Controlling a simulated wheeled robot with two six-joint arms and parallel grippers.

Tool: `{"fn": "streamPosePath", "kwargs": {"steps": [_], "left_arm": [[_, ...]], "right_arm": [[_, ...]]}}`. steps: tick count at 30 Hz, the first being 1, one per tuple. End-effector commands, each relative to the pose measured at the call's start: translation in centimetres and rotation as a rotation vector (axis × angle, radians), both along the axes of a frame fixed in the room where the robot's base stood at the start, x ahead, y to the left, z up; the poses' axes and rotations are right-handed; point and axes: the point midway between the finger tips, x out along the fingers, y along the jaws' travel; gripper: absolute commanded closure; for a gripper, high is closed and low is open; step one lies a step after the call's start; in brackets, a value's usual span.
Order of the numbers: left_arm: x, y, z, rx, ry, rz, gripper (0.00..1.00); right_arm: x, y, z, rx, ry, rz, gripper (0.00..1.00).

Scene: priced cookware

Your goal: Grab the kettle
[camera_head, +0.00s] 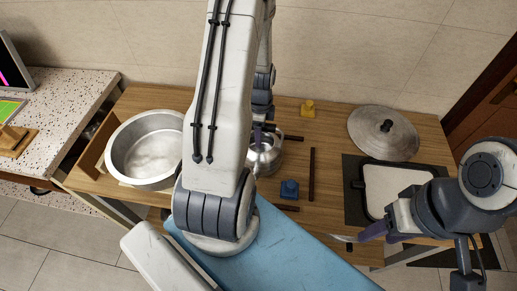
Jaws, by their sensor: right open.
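The kettle (267,160) is a shiny silver vessel on the wooden table, partly hidden behind my left arm. My left arm rises through the middle of the view, and its wrist comes down over the kettle. The left gripper (264,129) is at the kettle's top; its fingers are mostly hidden, so I cannot tell whether they hold it. My right gripper (382,232) is open and empty near the table's front right edge, well apart from the kettle.
A large silver pot (150,148) stands left of the kettle. A round lid (384,132) and a square pan (390,188) lie at the right. A yellow block (308,107) and a blue block (289,188) sit near the kettle. A speckled counter (62,103) stands at the left.

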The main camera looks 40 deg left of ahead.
Motion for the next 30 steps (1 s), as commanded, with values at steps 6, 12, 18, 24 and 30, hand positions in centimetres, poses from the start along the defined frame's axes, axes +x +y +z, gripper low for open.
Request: {"fn": "streamPosePath", "kwargs": {"steps": [6,12,18,24,30], "left_arm": [[0.02,0.01,-0.03,0.001,-0.001,0.0,0.39],[-0.01,0.01,-0.02,0.0,0.0,0.0,1.0],[-0.03,-0.01,-0.01,-0.001,0.001,0.0,1.0],[-0.03,-0.01,-0.01,-0.001,0.001,0.0,1.0],[-0.02,0.0,0.0,-0.001,0.001,0.0,1.0]], "right_arm": [[0.0,0.0,-0.02,0.0,0.0,0.0,0.5],[0.0,0.0,-0.02,0.0,0.0,0.0,0.5],[0.0,0.0,-0.02,0.0,0.0,0.0,0.5],[0.0,0.0,-0.02,0.0,0.0,0.0,0.5],[0.0,0.0,-0.02,0.0,0.0,0.0,0.5]]}}
